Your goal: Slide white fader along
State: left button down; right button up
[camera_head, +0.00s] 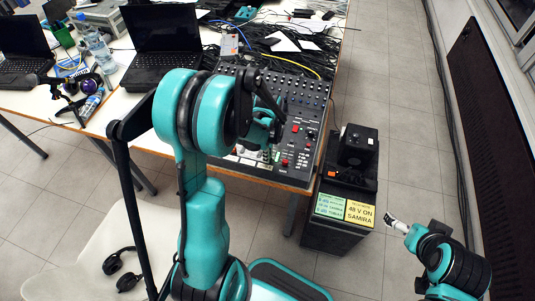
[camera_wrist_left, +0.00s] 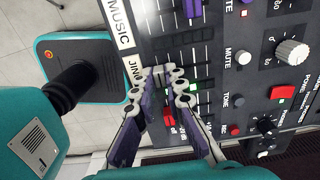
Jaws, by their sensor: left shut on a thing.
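The mixing console (camera_head: 312,105) lies at the table's right front corner, and its fader slots fill the middle of the left wrist view (camera_wrist_left: 230,60). My left gripper (camera_wrist_left: 168,76) is low over the fader slots, with its fingertips close together and shut on what seems to be the white fader. The fader cap is mostly hidden between the tips, so its position along its slot cannot be told. In the head view, my arm largely covers the left gripper (camera_head: 266,140). My right gripper (camera_head: 396,224) is at the lower right, away from the console.
Red (camera_wrist_left: 169,116) and green (camera_wrist_left: 195,86) fader caps sit close to the left fingers, with a purple cap (camera_wrist_left: 191,8) farther up. Knobs and buttons lie to the right. Laptops (camera_head: 165,45) and cables cover the table. A black case (camera_head: 345,190) stands beside it.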

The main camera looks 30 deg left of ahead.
pick_arm(q)
jog(key=shift+w, duration=0.15)
jog(key=shift+w+a, duration=0.25)
jog(key=shift+w, duration=0.75)
jog(key=shift+w+a, duration=0.25)
jog(key=shift+w, duration=0.75)
jog(key=c, duration=1.5)
grip_release()
jog(key=shift+s+r, duration=0.1)
notch_tip(320, 180, up, 12)
jog(key=s+d+r+n+t, duration=0.2)
jog(key=s+d+n+t, duration=0.1)
jog(key=s+d+n, duration=0.3)
jog(key=s+d+r+n+t, duration=0.2)
jog(key=s+d+n+t, duration=0.2)
jog(key=s+n, duration=0.5)
jog(key=shift+d+r, duration=0.3)
jog(key=shift+d, duration=0.55)
